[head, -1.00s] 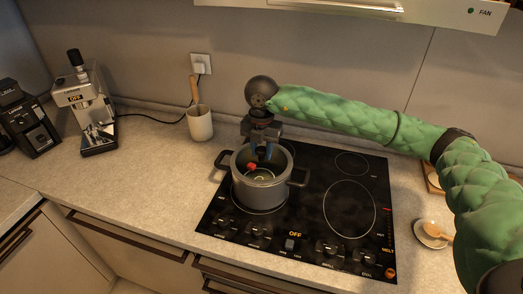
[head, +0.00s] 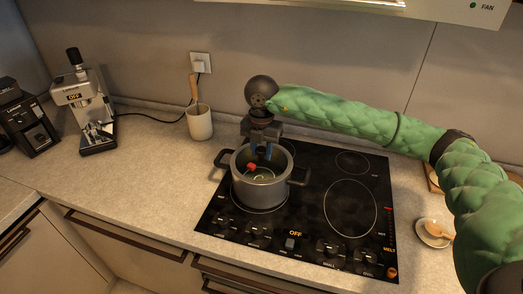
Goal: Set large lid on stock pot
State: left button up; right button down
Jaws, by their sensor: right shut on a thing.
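The grey stock pot (head: 259,192), with two dark side handles, stands on the left part of the black cooktop. My right gripper (head: 262,153) reaches down over the back of the pot, its blue fingertips close together at the rim. It is shut on what seems to be the large lid, which lies at the pot's mouth and is hard to tell from the pot. A small red part (head: 251,167) and a pale arc show within the rim. I cannot tell whether the lid is seated flat. My left gripper is not in view.
The black cooktop (head: 318,215) has free room right of the pot. A utensil crock (head: 199,124) stands behind left, and an espresso machine (head: 91,118) and grinder (head: 27,124) stand farther left. A saucer (head: 428,240) with a small wooden-coloured item lies at the right. The counter front left is clear.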

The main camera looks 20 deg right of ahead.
jog(key=shift+f+b, duration=0.2)
jog(key=shift+b, duration=0.15)
dwell(0.7)
jog(key=shift+c, duration=2.3)
grip_release()
jog(key=shift+r, duration=0.15)
jog(key=shift+r+p, duration=1)
jog(key=shift+r, duration=2.85)
